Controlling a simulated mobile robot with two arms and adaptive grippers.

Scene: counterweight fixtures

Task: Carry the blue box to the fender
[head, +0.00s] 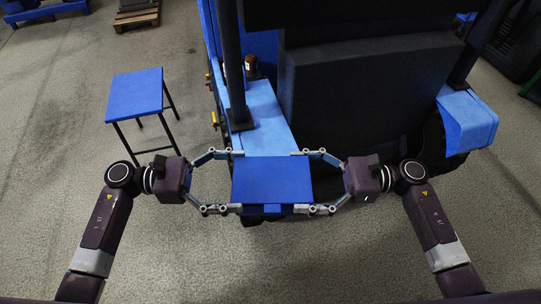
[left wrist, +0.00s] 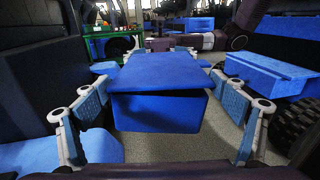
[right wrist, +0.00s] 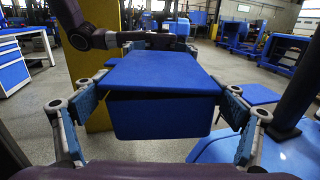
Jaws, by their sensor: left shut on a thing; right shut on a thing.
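The blue box (head: 272,178), with a flat lid, is held level between my two grippers. My left gripper (head: 237,181) is shut on its left side and my right gripper (head: 306,181) on its right side. The box also fills the middle of the left wrist view (left wrist: 160,100) and the right wrist view (right wrist: 165,100). A light-blue fender surface (head: 265,112) of the dark machine lies just beyond the box, partly hidden by it. Another blue fender (head: 467,120) covers a wheel at the right. I cannot tell the gap between the box and the near fender.
A blue-topped stool (head: 136,92) with dark legs stands left of the machine. A dark post (head: 232,70) rises from the near fender, beside the machine's big dark body (head: 350,95). A wooden pallet (head: 136,14) lies far back. The floor at left is mostly clear.

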